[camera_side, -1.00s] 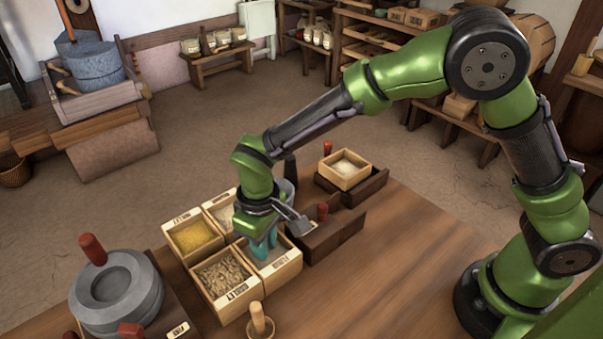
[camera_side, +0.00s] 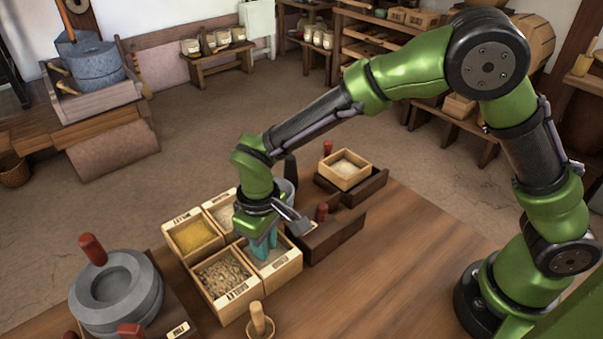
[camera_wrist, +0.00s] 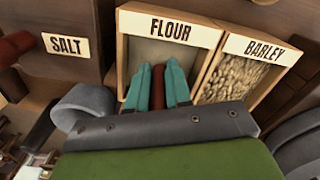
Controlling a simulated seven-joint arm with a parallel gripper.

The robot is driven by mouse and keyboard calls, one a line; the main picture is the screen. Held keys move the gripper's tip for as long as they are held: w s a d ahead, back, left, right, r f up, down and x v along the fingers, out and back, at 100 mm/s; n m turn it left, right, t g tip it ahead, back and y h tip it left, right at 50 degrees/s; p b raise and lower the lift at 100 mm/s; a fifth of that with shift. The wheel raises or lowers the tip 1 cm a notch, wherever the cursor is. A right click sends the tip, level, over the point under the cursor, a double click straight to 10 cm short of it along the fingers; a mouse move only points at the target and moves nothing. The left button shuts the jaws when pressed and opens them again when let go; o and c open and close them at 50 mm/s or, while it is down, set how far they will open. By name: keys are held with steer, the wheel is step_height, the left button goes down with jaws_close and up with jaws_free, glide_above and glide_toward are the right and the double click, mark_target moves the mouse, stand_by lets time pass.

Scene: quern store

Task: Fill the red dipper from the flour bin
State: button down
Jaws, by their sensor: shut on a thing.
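The flour bin (camera_side: 281,273) is a pale wooden box at the front right of a block of bins. Its FLOUR label shows in the wrist view (camera_wrist: 170,29), with pale flour inside. My gripper (camera_side: 263,249) points down into this bin. In the wrist view its teal fingers (camera_wrist: 157,78) are shut on a dark red upright handle (camera_wrist: 157,90), which I take as the red dipper's. The dipper's cup is hidden, so I cannot tell whether it holds flour or how deep it sits.
A barley bin (camera_side: 243,296) adjoins on the left, with a millet bin (camera_side: 180,221) behind it. A dark salt box (camera_side: 318,249) stands close on the right. A grey quern (camera_side: 117,305) is at the front left. The table to the right is clear.

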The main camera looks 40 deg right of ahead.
steer(key=shift+r, duration=4.05)
